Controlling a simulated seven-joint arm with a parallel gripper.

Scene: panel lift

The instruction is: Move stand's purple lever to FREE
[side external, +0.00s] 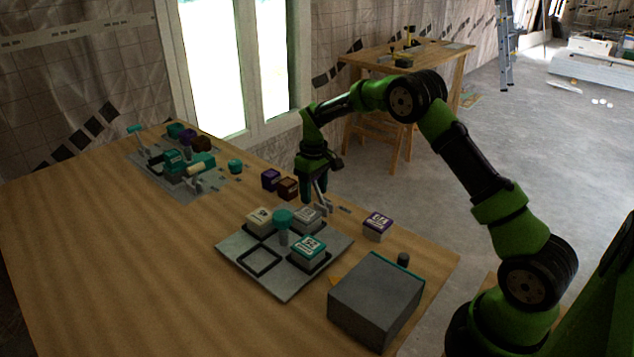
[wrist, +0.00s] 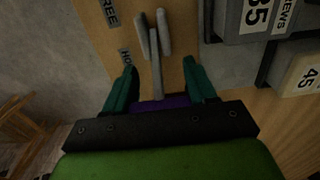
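The stand is the grey plate (side external: 237,253) with square bays. At its far edge is a lever (side external: 323,205), in the wrist view a grey rod (wrist: 155,65) between two grey brackets. Its purple handle (wrist: 161,103) shows between my gripper's teal fingers, close to the palm. My gripper (wrist: 161,75) straddles the lever; in the side view my gripper (side external: 315,198) points down over it. Whether the fingers press on the handle I cannot tell. The label FREE (wrist: 109,12) is above the partly hidden label HO (wrist: 126,56), both left of the lever.
Labelled blocks sit on the stand, with a teal-topped post (side external: 283,217) among them. A white and purple block (side external: 377,226) and a grey box (side external: 375,300) stand to the right. Another fixture (side external: 150,178) is far left.

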